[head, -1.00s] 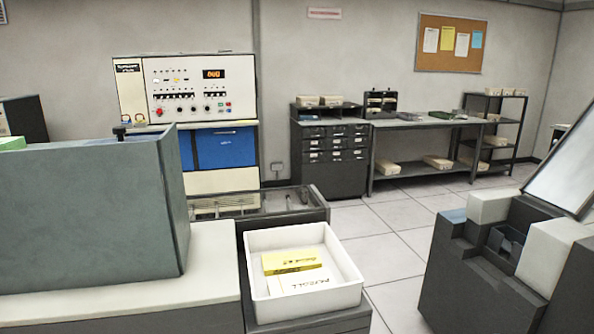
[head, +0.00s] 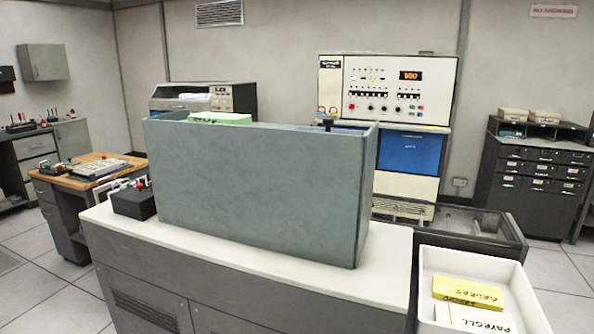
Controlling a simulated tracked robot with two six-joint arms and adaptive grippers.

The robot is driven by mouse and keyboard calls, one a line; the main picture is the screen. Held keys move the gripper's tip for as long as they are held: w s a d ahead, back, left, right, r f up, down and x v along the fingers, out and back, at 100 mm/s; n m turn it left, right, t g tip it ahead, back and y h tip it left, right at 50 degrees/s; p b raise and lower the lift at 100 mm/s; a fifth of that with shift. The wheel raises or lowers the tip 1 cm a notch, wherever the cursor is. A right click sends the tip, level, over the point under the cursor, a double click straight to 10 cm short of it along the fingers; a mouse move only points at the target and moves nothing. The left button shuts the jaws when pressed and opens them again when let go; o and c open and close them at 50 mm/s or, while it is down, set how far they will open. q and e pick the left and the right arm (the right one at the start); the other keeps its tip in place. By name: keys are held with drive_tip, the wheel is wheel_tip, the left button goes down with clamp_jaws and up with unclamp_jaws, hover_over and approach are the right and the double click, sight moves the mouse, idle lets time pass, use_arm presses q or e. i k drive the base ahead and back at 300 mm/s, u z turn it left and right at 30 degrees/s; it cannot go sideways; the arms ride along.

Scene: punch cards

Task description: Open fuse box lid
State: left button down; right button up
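Neither of my grippers is in view. No box is clearly marked as the fuse box. A small grey box (head: 43,62) hangs on the wall at the far left, and its front looks closed; I cannot tell whether it is the fuse box. A smaller dark box (head: 7,74) is on the wall beside it, cut by the picture's left edge.
A grey-green machine housing (head: 260,190) on a white-topped cabinet (head: 190,250) blocks the near middle. A white tray (head: 427,290) holds yellow and white card decks. A wooden-topped desk (head: 125,166) and a tool bench (head: 20,133) stand left. Tiled floor (head: 35,240) shows at left.

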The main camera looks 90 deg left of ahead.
sight(137, 199)
drive_tip(key=u, duration=0.3)
drive_tip(key=i, duration=0.3)
drive_tip(key=u, duration=2.6)
drive_tip(key=i, duration=0.25)
drive_tip(key=u, duration=1.6)
drive_tip(key=k, duration=0.5)
drive_tip(key=u, duration=0.45)
drive_tip(key=i, duration=1.6)
drive_tip(key=z, duration=0.6)
